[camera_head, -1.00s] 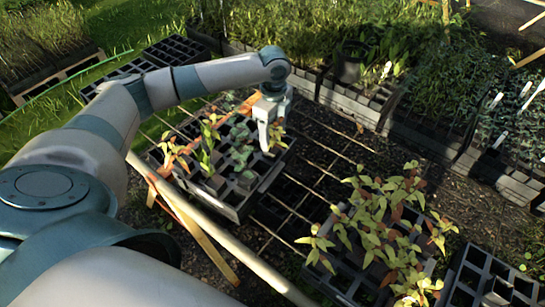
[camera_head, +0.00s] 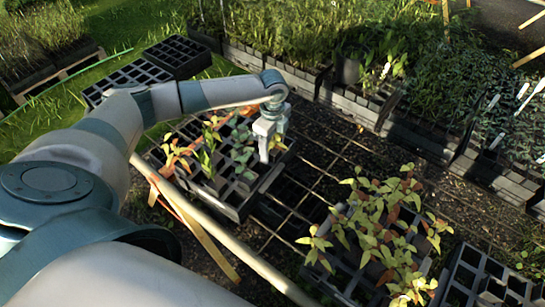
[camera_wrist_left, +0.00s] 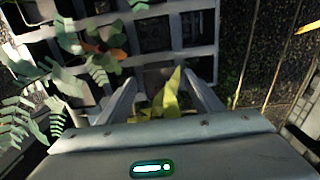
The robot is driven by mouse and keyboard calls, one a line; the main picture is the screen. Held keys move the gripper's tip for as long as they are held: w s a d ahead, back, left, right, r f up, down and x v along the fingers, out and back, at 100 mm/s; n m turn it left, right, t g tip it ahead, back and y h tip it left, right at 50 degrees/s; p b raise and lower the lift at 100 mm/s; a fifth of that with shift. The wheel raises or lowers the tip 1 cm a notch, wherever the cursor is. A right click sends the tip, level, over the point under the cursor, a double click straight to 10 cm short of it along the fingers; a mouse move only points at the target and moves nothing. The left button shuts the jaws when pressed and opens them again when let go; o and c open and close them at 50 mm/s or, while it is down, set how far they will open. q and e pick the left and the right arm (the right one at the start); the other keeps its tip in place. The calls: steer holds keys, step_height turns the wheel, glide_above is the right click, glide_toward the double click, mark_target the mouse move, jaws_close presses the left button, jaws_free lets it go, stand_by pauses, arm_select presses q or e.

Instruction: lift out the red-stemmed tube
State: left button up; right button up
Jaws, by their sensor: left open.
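A black tube tray (camera_head: 228,205) in the head view holds several young plants. A plant with orange-red leaves (camera_head: 176,154) stands at its left, and green-leaved plants are near the middle. My left gripper (camera_head: 266,155) is over the tray's right part, pointing down and open. Beside its fingers is a small yellow-orange plant (camera_head: 278,143). In the left wrist view, a yellow-green leaf (camera_wrist_left: 172,94) stands between the open fingers (camera_wrist_left: 165,92). Its stem and tube are hidden by my gripper, so I cannot tell the stem's colour. My right gripper is not in view.
A second tray with yellow-leaved plants (camera_head: 375,235) stands at lower right. An empty black tray (camera_head: 470,275) is beside it. Empty trays (camera_head: 178,55) are at upper left. Planted crates (camera_head: 350,98) line the back. Open wire mesh (camera_head: 310,165) lies between the trays.

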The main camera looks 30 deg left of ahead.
arm_select(q)
jaws_close()
steer(key=shift+r, duration=0.1)
steer(key=shift+w+r, duration=0.1)
steer(key=shift+r, duration=0.45)
step_height(320, 180, up, 17)
steer(key=b, duration=0.4)
steer(key=shift+f, duration=0.1)
